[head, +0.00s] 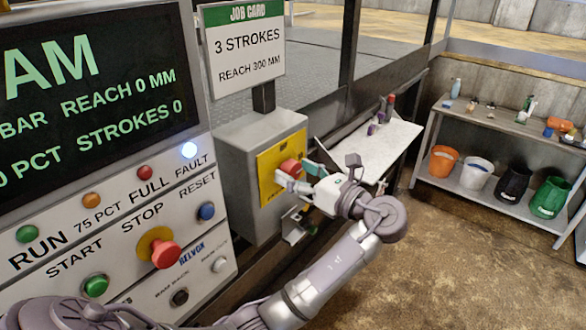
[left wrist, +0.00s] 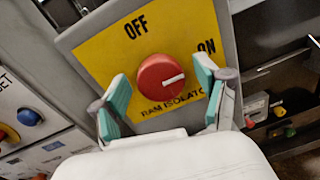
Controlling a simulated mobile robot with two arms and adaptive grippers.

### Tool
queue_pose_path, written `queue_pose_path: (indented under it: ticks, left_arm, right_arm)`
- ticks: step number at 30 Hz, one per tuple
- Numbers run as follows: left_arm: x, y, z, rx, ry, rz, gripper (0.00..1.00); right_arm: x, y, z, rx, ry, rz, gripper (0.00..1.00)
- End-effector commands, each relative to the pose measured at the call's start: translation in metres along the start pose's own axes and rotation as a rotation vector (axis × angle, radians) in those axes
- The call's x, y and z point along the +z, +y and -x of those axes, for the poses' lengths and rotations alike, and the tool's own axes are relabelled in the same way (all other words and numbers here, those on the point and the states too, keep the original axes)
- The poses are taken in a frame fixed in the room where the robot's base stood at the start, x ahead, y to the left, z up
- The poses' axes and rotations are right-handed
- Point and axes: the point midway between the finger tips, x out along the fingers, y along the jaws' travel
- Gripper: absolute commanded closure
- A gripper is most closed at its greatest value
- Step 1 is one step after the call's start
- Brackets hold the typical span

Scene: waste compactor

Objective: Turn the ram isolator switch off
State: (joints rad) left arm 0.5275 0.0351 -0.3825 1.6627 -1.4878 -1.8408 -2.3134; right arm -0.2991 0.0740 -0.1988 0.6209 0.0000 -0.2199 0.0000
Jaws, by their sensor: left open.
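The ram isolator switch is a round red knob (left wrist: 161,78) on a yellow plate (left wrist: 95,52) marked OFF at the top and ON at the right. Its white mark points right, to the ON side. In the head view the red knob (head: 290,168) is on the front of a grey box (head: 232,170). My left gripper (head: 299,177) is open in front of the knob. In the left wrist view its teal fingertips (left wrist: 162,76) stand on either side of the knob, with a visible gap on each side. My right gripper is out of view.
A control panel (head: 130,215) with buttons and a red stop knob (head: 166,254) stands left of the box. A job card (head: 245,50) rises above it. A pale sloping shelf (head: 375,140) is to the right. Further right is a bench (head: 500,125) with buckets below.

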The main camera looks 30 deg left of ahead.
Motion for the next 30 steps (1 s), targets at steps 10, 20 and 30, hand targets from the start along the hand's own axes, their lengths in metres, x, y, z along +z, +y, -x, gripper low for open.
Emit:
queue_pose_path:
  ticks: [10, 20, 30]
  left_arm:
    - [0.000, 0.000, 0.000, 0.000, 0.000, 0.000, 0.61]
    - [0.000, 0.000, 0.000, 0.000, 0.000, 0.008, 0.86]
    - [-0.001, 0.000, 0.000, 0.001, -0.008, 0.154, 0.86]
  right_arm:
    - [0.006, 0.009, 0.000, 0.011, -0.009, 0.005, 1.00]
    - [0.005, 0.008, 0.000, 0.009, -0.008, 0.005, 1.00]
    - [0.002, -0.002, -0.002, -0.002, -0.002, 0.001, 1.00]
